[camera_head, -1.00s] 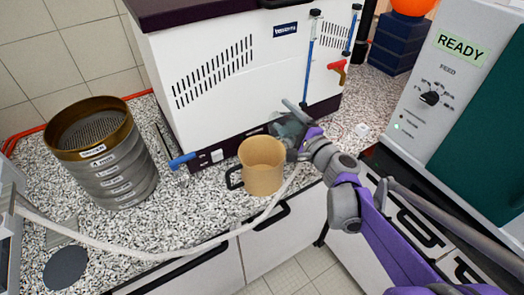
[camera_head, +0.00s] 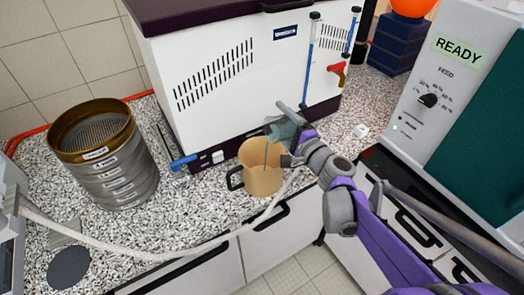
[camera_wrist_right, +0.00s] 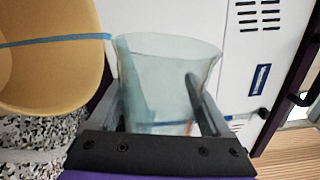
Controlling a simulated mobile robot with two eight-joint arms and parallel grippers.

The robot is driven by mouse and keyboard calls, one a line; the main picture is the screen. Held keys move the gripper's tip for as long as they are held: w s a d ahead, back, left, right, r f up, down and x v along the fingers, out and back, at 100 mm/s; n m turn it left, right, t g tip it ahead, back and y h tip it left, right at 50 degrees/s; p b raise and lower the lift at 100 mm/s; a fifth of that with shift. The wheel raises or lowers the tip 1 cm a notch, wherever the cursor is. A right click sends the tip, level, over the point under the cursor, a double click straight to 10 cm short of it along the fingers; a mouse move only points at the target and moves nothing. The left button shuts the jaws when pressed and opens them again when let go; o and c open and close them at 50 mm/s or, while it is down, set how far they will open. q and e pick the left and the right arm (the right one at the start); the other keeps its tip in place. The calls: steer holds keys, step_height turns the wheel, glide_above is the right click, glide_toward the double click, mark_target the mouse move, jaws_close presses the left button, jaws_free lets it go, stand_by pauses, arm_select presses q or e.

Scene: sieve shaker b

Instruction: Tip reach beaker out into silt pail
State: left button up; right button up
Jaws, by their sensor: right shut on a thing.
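The silt pail (camera_head: 262,172) is a tan, open-topped vessel with a dark handle on its left, standing on the speckled counter. My right gripper (camera_head: 293,142) is shut on the reach beaker (camera_head: 281,128), a translucent blue-grey cup, at the pail's upper right rim. The beaker is tipped, and a thin grey-blue stream (camera_head: 266,154) runs from it into the pail. In the right wrist view the beaker (camera_wrist_right: 165,75) sits between my fingers, and the stream crosses from its lip over the tan pail (camera_wrist_right: 45,70). The pail's bottom is hidden. My left gripper is out of view.
A stack of sieves (camera_head: 110,165) with a brass rim stands left on the counter. A white cabinet (camera_head: 225,75) rises close behind the pail. A pale hose (camera_head: 150,252) runs along the counter's front. A machine marked READY (camera_head: 458,48) stands right.

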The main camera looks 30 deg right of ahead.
steer(key=shift+a+r+n, duration=0.2)
steer(key=shift+a+n, duration=0.05)
steer(key=shift+n, duration=0.05)
steer(key=shift+a+r+n+p, duration=0.2)
steer(key=shift+r+n+p, duration=0.15)
steer(key=shift+n+p, duration=0.45)
stand_by(0.6)
steer(key=shift+s+a+f+n+p, duration=0.1)
steer(key=shift+a+f+n+p, duration=0.25)
steer(key=shift+n, duration=0.45)
stand_by(0.6)
